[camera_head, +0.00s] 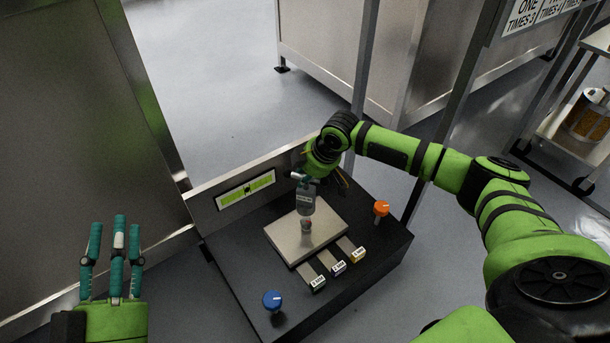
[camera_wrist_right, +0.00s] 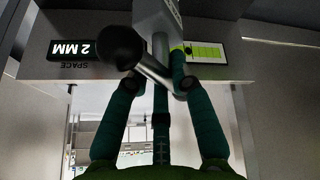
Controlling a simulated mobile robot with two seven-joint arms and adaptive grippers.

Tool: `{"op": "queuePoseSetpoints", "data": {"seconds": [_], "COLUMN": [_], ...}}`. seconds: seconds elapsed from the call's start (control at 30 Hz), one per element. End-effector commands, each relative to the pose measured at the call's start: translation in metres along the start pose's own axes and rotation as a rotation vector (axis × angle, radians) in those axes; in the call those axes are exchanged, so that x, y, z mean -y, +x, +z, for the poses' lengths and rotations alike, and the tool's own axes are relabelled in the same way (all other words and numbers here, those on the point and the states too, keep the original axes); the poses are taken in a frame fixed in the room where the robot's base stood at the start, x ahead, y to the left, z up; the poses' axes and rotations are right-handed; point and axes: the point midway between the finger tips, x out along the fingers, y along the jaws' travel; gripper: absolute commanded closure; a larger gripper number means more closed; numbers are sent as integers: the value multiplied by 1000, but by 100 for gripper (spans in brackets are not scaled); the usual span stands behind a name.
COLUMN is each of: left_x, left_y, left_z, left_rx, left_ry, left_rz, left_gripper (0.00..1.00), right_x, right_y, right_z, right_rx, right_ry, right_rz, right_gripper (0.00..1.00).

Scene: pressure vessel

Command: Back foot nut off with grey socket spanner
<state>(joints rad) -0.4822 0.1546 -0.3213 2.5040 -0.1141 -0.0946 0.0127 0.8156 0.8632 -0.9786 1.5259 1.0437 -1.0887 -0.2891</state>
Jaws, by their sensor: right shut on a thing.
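My right gripper (camera_head: 304,176) is shut on the upper part of a grey tool (camera_head: 306,203), seemingly the grey socket spanner. The tool stands roughly upright over a light metal plate (camera_head: 330,219). Something small and reddish shows at its lower end; I cannot tell whether it touches the plate. In the right wrist view, the fingers (camera_wrist_right: 156,84) close around a metal bar of the tool (camera_wrist_right: 161,48), beside a black ball knob (camera_wrist_right: 121,46). I cannot make out the back foot nut. My left gripper (camera_head: 115,252) is open and empty, fingers up, at the lower left.
The plate lies on a black block (camera_head: 235,262) with a blue knob (camera_head: 272,300), an orange knob (camera_head: 381,208) and labelled tabs (camera_head: 338,267) in front. A panel with a green display (camera_head: 246,189) stands behind. A metal post (camera_head: 364,75) rises behind my right arm.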

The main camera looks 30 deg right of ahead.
Motion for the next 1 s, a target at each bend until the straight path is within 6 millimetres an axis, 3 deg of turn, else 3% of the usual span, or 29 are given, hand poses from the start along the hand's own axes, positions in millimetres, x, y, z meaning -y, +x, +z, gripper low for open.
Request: {"op": "queuePoseSetpoints", "data": {"seconds": [1.0], "left_x": [14], "left_y": [-10], "left_z": [56], "left_rx": [300], "left_ry": [-4], "left_rz": [-32], "left_gripper": [60], "right_x": [-1], "right_y": [-2], "right_z": [-2], "right_rx": [-5], "right_ry": [-1], "right_rz": [5], "right_gripper": [100]}}
